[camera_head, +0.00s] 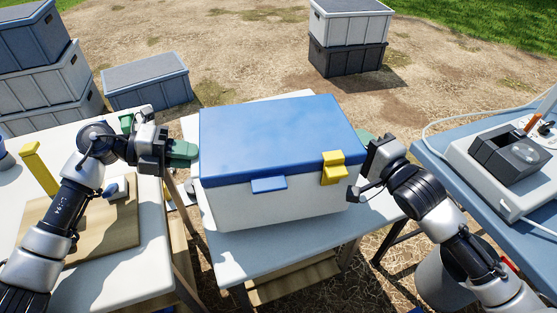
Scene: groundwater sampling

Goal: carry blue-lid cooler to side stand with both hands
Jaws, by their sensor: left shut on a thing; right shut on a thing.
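The blue-lid cooler (275,139) has a white body, a blue front latch and a yellow clip at its front right. It is over the white-topped side stand (273,240), upright with its lid shut; I cannot tell whether its base touches the top. My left gripper (180,152) is at the cooler's left end, shut on a green handle there. My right gripper (366,148) is at the right end, shut on the handle, which is mostly hidden behind the gripper.
A white table (110,275) with a wooden board (112,222) and a yellow post stands at the left. A blue table (460,175) with a grey device (512,152) stands at the right. Stacked crates (40,70) and a dark bin (147,80) stand behind on dirt ground.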

